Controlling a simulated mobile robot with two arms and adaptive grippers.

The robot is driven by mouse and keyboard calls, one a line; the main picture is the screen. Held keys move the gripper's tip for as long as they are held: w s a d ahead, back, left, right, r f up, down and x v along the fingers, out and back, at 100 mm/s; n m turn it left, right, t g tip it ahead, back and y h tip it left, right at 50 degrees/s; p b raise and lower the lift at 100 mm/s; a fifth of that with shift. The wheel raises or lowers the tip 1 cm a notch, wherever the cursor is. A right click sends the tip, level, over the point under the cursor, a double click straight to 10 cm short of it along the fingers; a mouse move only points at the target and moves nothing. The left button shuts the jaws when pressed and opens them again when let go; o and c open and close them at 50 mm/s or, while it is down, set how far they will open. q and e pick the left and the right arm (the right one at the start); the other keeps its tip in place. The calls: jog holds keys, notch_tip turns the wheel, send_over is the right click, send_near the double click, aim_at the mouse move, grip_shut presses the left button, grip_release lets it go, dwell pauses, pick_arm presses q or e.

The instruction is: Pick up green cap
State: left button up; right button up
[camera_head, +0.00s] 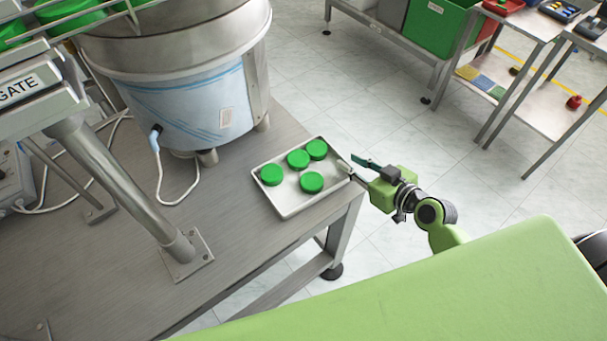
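Several green caps lie in a shallow pale tray (288,208) at the table's right corner. One cap (271,175) is at the left, one (298,159) in the middle at the back, one (317,149) at the back right and one (311,182) at the front. My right gripper (354,164) comes in from the right beside the tray's right edge. Its fingers are spread and point toward the tray, with nothing between them. One fingertip is close to the tray's rim; I cannot tell if it touches. My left gripper is not in view.
A metal bowl feeder (190,95) stands behind the tray on the grey table (120,270). A steel post (130,190) rises at the left. Shelving with a green bin (440,27) stands across the floor.

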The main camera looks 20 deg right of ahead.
aim_at(343, 158)
jog(key=x, duration=0.4)
jog(key=shift+w+f, duration=0.2)
jog(key=shift+w, duration=0.15)
jog(key=shift+d, duration=0.1)
grip_shut()
jog(key=shift+r+p, duration=0.2)
jog(key=shift+p, duration=0.1)
